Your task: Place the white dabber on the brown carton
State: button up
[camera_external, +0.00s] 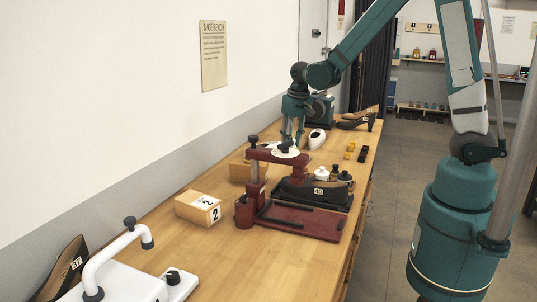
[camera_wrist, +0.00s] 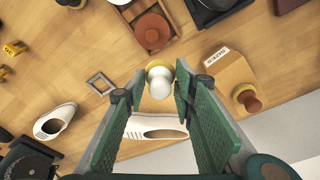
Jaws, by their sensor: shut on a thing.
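In the wrist view, the white dabber (camera_wrist: 158,84), with a round white head and a yellowish rim, sits between the fingertips of my gripper (camera_wrist: 158,80). My gripper is shut on it, above the bench. In the external view, my gripper (camera_external: 293,138) points down behind the dark red press, and the dabber cannot be made out there. A brown carton (camera_wrist: 226,70) with a white label lies to the right of my gripper in the wrist view. A carton (camera_external: 240,171) shows partly hidden behind the press in the external view.
A brown-handled dabber (camera_wrist: 247,97) overlaps the carton in the wrist view; I cannot tell if it rests on it. The dark red press (camera_external: 268,155) stands close to my gripper. A white shoe (camera_wrist: 55,121) and a metal frame (camera_wrist: 100,84) lie left.

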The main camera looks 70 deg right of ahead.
jog(key=shift+n, duration=0.9)
jog(key=w+a, duration=0.2)
jog(key=a, duration=0.1)
jog(key=w+a+r+p, duration=0.1)
jog(key=w+a, duration=0.4)
jog(key=a, duration=0.1)
jog(key=shift+w+a+r, duration=0.15)
jog(key=shift+w+r, duration=0.15)
jog(key=shift+r, duration=0.1)
jog(key=w+a+r+n+p, duration=0.1)
jog(key=w+a, duration=0.2)
jog(key=a, duration=0.2)
jog(key=w+a+n+p, duration=0.1)
jog(key=w+a, duration=0.2)
jog(key=a, duration=0.3)
notch_tip(320, 180, up, 2)
jog(key=n+y+p, duration=0.1)
jog(key=n+p, duration=0.1)
jog(key=n, duration=0.1)
send_over(196, 199)
jog(key=shift+s+r, duration=0.15)
jog(key=shift+s, duration=0.15)
jog(key=shift+f+p, duration=0.4)
jog(key=shift+f, duration=2.7)
jog(key=shift+f, duration=0.15)
jog(key=shift+f, duration=1.75)
jog(key=shift+f, duration=0.15)
